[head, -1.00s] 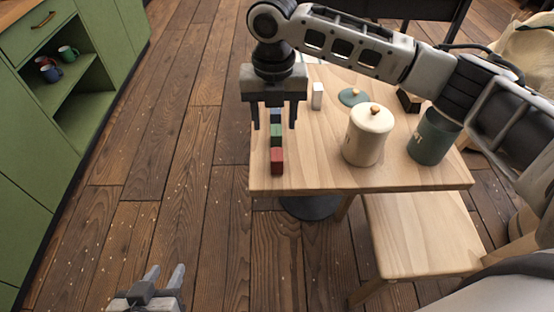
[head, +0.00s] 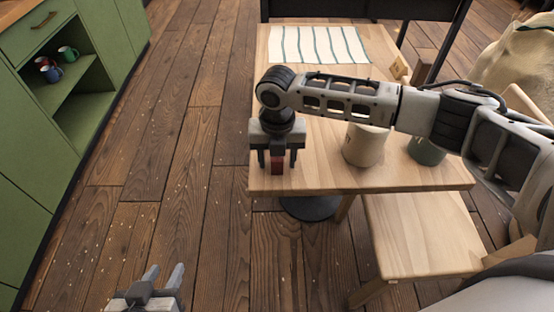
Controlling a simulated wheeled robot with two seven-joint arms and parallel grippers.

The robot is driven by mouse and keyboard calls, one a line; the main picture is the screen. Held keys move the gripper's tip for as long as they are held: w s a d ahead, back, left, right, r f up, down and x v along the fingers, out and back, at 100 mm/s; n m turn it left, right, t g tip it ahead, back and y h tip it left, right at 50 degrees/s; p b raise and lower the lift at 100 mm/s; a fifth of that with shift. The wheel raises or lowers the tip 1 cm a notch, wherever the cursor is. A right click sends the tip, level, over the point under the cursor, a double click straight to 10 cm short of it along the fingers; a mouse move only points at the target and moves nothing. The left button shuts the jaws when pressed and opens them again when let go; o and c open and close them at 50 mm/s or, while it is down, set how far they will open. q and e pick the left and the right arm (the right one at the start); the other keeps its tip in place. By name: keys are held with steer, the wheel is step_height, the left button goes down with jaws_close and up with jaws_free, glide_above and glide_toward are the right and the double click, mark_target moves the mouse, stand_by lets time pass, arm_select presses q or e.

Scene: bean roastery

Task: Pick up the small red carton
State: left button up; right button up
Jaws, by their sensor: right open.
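The small red carton (head: 278,168) stands near the front left edge of the wooden table. My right gripper (head: 277,160) is over it, pointing down and open, with one finger to each side of the carton. I cannot tell whether the fingers touch it. The gripper body hides the carton's upper part and the green and blue blocks behind it. My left gripper (head: 164,273) is at the lower left, over the floor and away from the table. Its fingers are apart and empty.
On the table (head: 330,180) stand a cream canister (head: 363,148) and a dark green canister (head: 427,150), both partly hidden by my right arm. A striped cloth (head: 320,45) lies at the back. A wooden stool (head: 425,235) is in front. A green cabinet (head: 60,110) stands left.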

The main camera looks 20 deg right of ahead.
steer(key=c, duration=1.1)
steer(key=shift+o, duration=0.2)
steer(key=shift+r, duration=0.15)
steer(key=shift+r, duration=0.65)
steer(key=s+a+r+p, duration=0.1)
steer(key=s+r, duration=1)
steer(key=s, duration=0.3)
steer(key=shift+a+r, duration=0.25)
steer(key=shift+a, duration=0.05)
steer(key=shift+w, duration=0.1)
